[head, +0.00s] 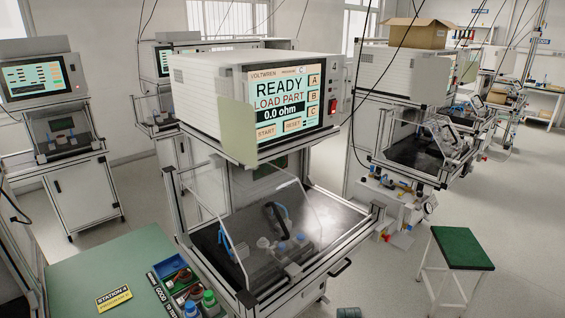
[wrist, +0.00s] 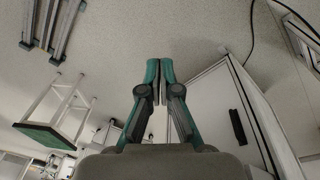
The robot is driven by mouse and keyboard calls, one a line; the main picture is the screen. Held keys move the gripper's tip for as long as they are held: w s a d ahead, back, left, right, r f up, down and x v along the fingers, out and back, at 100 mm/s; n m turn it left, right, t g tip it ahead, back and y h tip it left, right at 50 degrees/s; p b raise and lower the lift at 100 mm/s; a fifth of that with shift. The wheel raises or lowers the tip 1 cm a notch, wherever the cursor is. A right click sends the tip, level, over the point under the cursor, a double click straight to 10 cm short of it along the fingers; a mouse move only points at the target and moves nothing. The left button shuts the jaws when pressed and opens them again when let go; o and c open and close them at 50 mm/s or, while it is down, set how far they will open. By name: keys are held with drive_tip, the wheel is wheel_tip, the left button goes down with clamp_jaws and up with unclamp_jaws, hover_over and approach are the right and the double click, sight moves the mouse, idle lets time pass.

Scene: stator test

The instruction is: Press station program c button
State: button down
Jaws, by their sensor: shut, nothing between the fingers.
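The test station's white tester box (head: 205,100) stands in the middle of the head view, with a lit screen (head: 290,92) reading READY, LOAD PART and 0.0 ohm. On the screen's right side are stacked keys A, B and C; the C key (head: 313,112) is the lowest. START and RESET keys sit along the bottom of the screen. A yellow sign (head: 114,298) reading STATION 4 and PROGRAM, its last letter too small to tell, lies on the green bench. My gripper (wrist: 159,75) shows only in the wrist view, fingertips together and empty, away from the screen.
Below the tester is a dark fixture bed (head: 335,213) with a clear guard. A red switch (head: 333,105) sits right of the screen. A green-topped stool (head: 461,248) stands at the right; it also shows in the wrist view (wrist: 42,134). Other stations stand left and behind.

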drive_tip(key=s+a+f+g, duration=0.1)
drive_tip(key=s+f+g, duration=0.1)
drive_tip(key=s, duration=1)
drive_tip(key=s+a+f+g+b, duration=0.1)
drive_tip(key=s+f, duration=0.4)
drive_tip(key=s, duration=0.7)
drive_tip(key=s+a+f+g+b, duration=0.1)
drive_tip(key=s+f+g, duration=0.3)
drive_tip(key=s, duration=0.8)
drive_tip(key=shift+s+a+n+g+y, duration=0.2)
drive_tip(key=shift+a+n+g+y, duration=0.2)
drive_tip(key=shift+a, duration=0.5)
